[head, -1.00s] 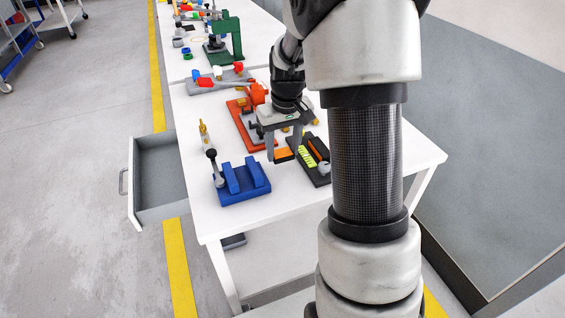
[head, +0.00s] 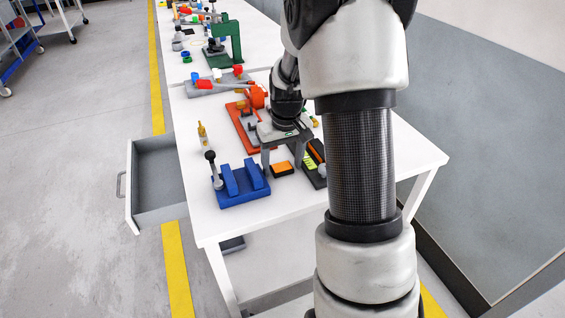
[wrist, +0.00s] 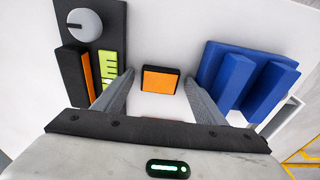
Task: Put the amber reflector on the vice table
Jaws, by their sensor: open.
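The amber reflector (head: 282,168), an orange block with a dark edge, lies on the white vice table (head: 290,205) between the blue vice block and a dark tray. In the wrist view the reflector (wrist: 160,79) sits beyond and between the two grey fingers, apart from both. My gripper (head: 284,172) is open and empty, pointing down near the reflector; its fingers also show in the wrist view (wrist: 158,92).
A blue vice block (head: 240,184) stands left of the reflector. A dark tray (wrist: 72,15) holds an orange bar, a yellow-green piece and a grey knob. An orange-red fixture (head: 243,125) stands behind. An open drawer (head: 158,170) juts out left.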

